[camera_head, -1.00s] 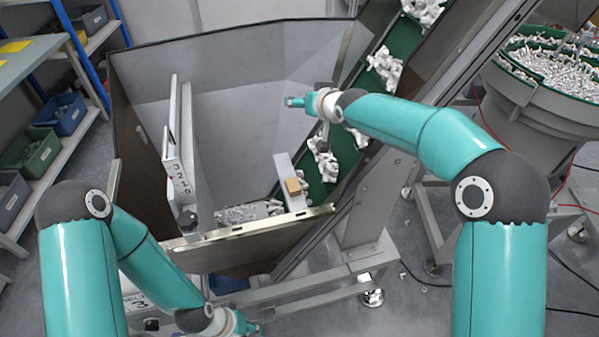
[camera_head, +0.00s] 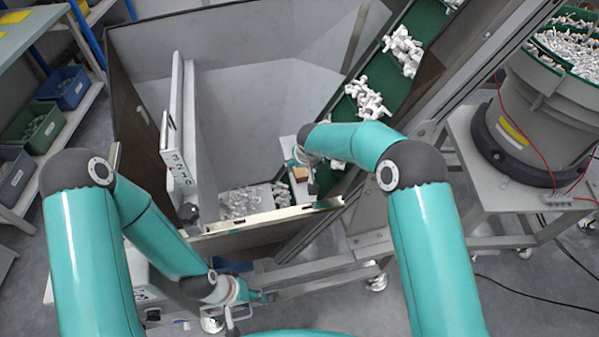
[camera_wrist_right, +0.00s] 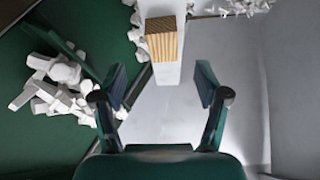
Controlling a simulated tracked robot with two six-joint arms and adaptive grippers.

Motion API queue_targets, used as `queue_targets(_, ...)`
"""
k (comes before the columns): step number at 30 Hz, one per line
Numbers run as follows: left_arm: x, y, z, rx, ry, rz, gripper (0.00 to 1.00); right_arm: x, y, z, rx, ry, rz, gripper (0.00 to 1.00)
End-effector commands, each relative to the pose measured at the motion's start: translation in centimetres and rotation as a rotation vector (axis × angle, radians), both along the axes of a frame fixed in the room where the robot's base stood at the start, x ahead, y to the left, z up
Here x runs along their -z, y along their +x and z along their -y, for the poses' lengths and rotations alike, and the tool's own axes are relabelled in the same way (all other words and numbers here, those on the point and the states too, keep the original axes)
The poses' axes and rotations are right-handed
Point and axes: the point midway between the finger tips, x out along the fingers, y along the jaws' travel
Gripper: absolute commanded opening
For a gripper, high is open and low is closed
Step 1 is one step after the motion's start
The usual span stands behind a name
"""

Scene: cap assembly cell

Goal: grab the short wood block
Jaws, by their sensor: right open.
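The short wood block (camera_wrist_right: 162,46) sits on a narrow light-grey ledge (camera_wrist_right: 168,72), ahead of my right gripper (camera_wrist_right: 160,85) in the right wrist view. The right gripper's two fingers are apart with nothing between them, and the block is beyond their tips. In the head view the block (camera_head: 300,173) shows as a small tan piece beside my right gripper (camera_head: 306,172), which partly covers the ledge. My left gripper (camera_head: 254,300) is low in front of the hopper, away from the block; its fingers are too small to read.
The grey hopper (camera_head: 255,90) surrounds the ledge, with white parts (camera_head: 245,203) at its bottom. A green conveyor (camera_head: 385,70) carrying white parts rises close to the right gripper. A metal rim bar (camera_head: 265,217) crosses the hopper's front edge. A bowl feeder (camera_head: 535,115) stands at the right.

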Motion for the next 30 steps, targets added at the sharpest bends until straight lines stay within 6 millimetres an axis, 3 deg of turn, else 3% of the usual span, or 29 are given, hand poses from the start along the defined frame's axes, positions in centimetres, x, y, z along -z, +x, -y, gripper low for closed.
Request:
queue_targets(3,0.0,0.0,0.0,0.0,0.0,0.0,0.4,1.4,0.7,-0.1,0.002,0.001,0.0,0.74)
queue_targets(11,-0.4,0.0,0.0,0.0,0.0,0.0,0.4,2.6,1.2,-0.3,0.002,0.001,0.0,0.74)
queue_targets(16,-0.9,0.0,0.0,0.0,0.0,0.0,0.4,4.6,2.0,-0.8,0.003,0.001,0.0,0.74)
queue_targets(21,-0.2,0.0,0.0,0.0,0.0,0.0,0.4,6.5,2.8,-0.9,0.003,0.002,0.002,0.74)
queue_targets(30,-0.2,0.0,0.0,0.0,0.0,0.0,0.4,6.6,3.0,-0.9,0.001,0.002,0.002,0.72)
